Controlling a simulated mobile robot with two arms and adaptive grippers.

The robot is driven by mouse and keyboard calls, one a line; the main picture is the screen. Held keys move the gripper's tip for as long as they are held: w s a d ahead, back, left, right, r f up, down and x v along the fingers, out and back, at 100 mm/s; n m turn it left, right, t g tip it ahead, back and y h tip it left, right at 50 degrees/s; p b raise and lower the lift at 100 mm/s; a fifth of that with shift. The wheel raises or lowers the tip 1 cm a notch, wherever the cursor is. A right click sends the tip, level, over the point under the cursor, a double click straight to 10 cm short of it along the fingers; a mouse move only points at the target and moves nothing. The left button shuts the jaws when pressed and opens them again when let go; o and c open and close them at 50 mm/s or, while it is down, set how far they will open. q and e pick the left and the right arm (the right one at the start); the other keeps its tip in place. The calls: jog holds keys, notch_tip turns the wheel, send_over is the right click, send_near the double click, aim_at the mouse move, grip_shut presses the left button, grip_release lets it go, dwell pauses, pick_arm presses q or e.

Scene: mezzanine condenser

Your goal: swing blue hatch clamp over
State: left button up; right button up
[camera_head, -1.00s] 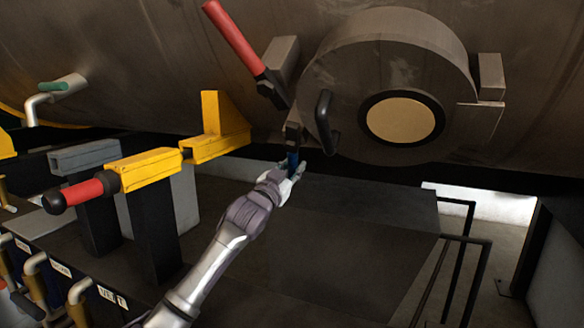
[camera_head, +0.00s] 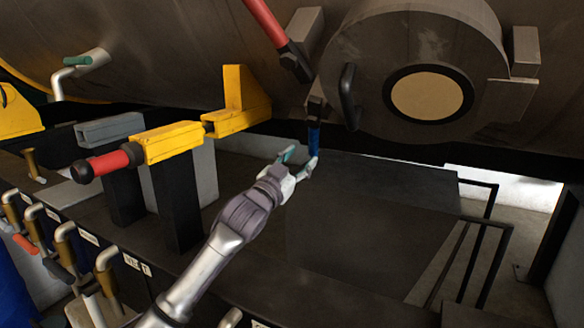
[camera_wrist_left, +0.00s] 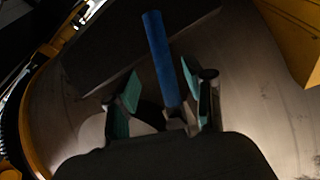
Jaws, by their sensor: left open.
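The blue hatch clamp handle (camera_head: 314,140) hangs down from a dark bracket (camera_head: 316,104) at the left of the round hatch (camera_head: 410,70). My left gripper (camera_head: 299,162) is open, low and just left of the handle in the head view. In the left wrist view the blue handle (camera_wrist_left: 162,57) runs up between the open teal-padded fingers (camera_wrist_left: 163,101), closer to the right finger. I cannot tell whether a finger touches it. My right gripper is out of view.
A red-handled bar (camera_head: 268,28) slants above the clamp. A yellow latch (camera_head: 172,142) with a red grip sits on a black post to the left. A black loop handle (camera_head: 349,97) stands on the hatch. A dark flat platform (camera_head: 370,220) lies below.

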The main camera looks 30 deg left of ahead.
pick_arm(q)
jog(key=v, duration=0.3)
jog(key=shift+s+f, duration=0.1)
jog(key=shift+s, duration=0.25)
